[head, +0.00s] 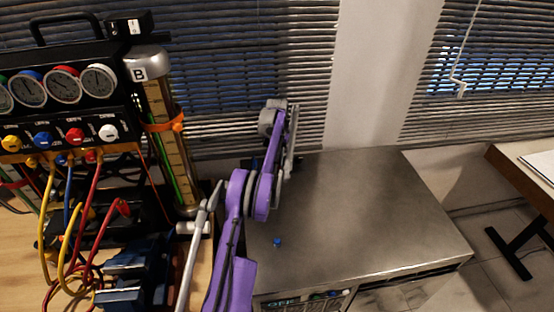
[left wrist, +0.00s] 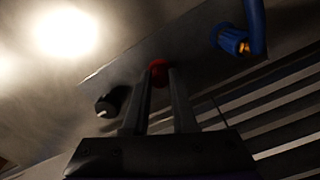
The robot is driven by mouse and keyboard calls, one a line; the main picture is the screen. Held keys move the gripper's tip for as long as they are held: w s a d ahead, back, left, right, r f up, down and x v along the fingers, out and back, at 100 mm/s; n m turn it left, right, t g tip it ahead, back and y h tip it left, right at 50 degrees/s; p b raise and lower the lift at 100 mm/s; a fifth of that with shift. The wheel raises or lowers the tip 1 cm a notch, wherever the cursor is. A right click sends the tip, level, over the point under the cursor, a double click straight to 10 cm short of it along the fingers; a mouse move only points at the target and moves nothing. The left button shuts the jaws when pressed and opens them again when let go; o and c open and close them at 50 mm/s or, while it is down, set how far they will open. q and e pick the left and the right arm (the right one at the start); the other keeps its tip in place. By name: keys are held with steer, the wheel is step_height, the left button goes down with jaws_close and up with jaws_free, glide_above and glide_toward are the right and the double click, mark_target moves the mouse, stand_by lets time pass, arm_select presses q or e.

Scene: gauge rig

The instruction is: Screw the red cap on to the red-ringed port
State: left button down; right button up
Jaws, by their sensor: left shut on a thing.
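My left gripper (left wrist: 160,84) shows in the left wrist view with its two fingers shut on a small red cap (left wrist: 157,65) at their tips. In the head view the purple arm reaches back over the metal cabinet; its fingers and the cap cannot be made out there. I cannot pick out a red-ringed port for certain in either view. The gauge rig (head: 66,118) at left carries a red knob (head: 75,135) among yellow, blue and white ones. My right gripper is not in view.
A small blue piece (head: 277,242) lies on the metal cabinet (head: 370,220), whose top is otherwise mostly clear. Coloured hoses hang below the rig, beside a tall cylinder marked B (head: 150,75). The left wrist view shows a blue hose end (left wrist: 233,40) and a black cylindrical part (left wrist: 112,100).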

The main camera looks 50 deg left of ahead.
arm_select(q)
steer(key=m, duration=0.3)
steer(key=shift+m, duration=1.1)
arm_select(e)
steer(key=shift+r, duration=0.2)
arm_select(q)
steer(key=shift+m, duration=1.4)
steer(key=shift+c, duration=1.6)
jaws_free()
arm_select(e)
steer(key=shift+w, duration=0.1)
arm_select(q)
step_height(320, 180, up, 11)
steer(key=p, duration=0.1)
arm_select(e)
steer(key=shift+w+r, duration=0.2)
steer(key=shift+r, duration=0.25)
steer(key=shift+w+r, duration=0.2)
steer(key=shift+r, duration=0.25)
